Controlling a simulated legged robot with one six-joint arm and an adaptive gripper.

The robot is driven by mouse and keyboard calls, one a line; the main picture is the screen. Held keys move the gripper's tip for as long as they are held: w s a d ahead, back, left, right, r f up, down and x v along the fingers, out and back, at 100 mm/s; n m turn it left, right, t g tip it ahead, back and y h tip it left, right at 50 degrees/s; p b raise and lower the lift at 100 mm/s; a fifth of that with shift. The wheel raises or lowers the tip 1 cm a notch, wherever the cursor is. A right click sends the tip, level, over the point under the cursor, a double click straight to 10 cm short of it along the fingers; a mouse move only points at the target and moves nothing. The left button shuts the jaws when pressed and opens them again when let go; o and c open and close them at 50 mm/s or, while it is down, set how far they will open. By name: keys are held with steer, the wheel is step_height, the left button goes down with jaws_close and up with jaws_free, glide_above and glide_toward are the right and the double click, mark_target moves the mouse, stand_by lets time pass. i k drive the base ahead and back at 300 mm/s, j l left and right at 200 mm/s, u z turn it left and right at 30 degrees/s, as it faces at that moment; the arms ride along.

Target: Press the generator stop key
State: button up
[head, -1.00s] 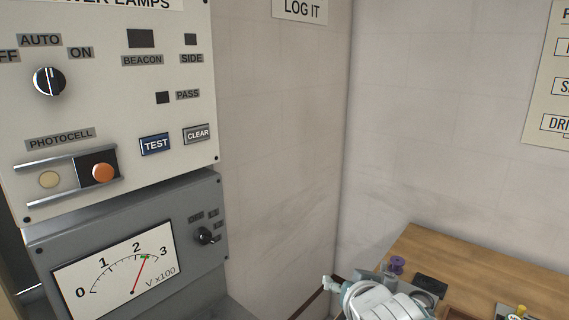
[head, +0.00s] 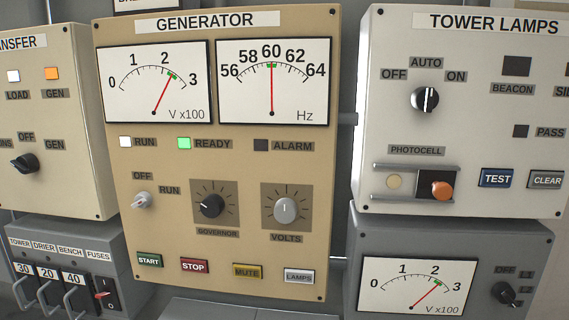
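The generator panel (head: 150,230) is a tan cabinet in the middle of the head view. Its red stop key (head: 194,266), labelled STOP, sits in the bottom row, between the green START key (head: 149,260) and the yellow MUTE key (head: 247,271). A grey LAMPS key (head: 299,276) is at the right end of that row. The RUN lamp (head: 125,142) looks white, the READY lamp (head: 184,143) is green and the ALARM lamp (head: 261,145) is dark. The Hz meter (head: 273,85) reads about 60. My gripper is not in view now.
The transfer panel (head: 60,120) stands at left, above a fuse box (head: 130,275) with protruding handles. The tower lamps panel (head: 460,130) is at right, above a grey voltmeter box (head: 500,250). Nothing visible blocks the front of the generator keys.

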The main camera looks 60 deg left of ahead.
mark_target(187, 266)
steer(key=u, duration=2.55)
